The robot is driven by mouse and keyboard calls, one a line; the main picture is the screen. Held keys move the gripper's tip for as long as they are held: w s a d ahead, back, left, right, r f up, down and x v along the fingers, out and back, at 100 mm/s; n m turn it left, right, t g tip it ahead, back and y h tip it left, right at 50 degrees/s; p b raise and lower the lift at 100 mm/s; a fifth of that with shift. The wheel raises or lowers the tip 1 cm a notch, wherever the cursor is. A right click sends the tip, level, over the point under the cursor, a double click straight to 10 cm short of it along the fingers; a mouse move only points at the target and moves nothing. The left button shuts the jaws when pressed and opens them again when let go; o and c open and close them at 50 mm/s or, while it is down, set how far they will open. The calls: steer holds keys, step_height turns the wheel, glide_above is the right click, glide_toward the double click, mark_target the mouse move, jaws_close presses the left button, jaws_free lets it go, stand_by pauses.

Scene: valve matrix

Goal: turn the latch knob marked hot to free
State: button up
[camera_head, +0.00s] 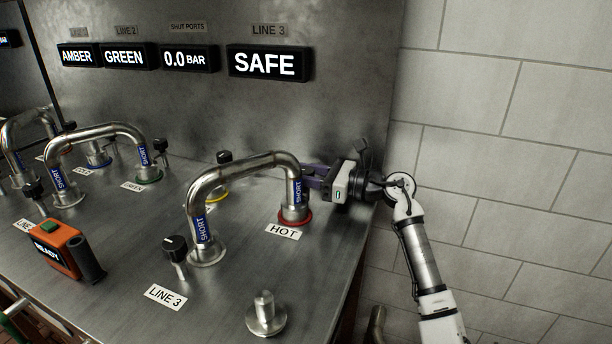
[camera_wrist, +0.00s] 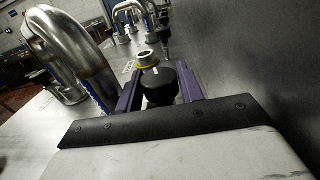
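The port marked hot has a red ring (camera_head: 295,216) and a HOT label (camera_head: 283,231) in front of it. The right end of a bent steel pipe (camera_head: 240,167) stands in this port. My gripper (camera_head: 312,176) comes in from the right, just behind that pipe end. In the wrist view, a black knob (camera_wrist: 159,82) with a pale mark lies between the two purple fingers of my gripper (camera_wrist: 158,90). The fingers stand apart on either side of it; contact is not clear. In the head view this knob is hidden behind the pipe and gripper.
A yellow-ringed port (camera_head: 217,196) and its black knob (camera_head: 224,157) stand behind the pipe. The LINE 3 knob (camera_head: 175,247) is in front. The LINE 3 display (camera_head: 268,63) reads SAFE. An orange device (camera_head: 57,248) reads READY. The steel back panel (camera_head: 350,60) is close to my gripper.

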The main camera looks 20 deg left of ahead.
steer(key=shift+o, duration=0.3)
steer(key=shift+d, duration=0.1)
steer(key=d+b, duration=0.2)
steer(key=d, duration=1.1)
steer(key=shift+d+b, duration=0.3)
steer(key=shift+d, duration=0.05)
steer(key=shift+p, duration=0.7)
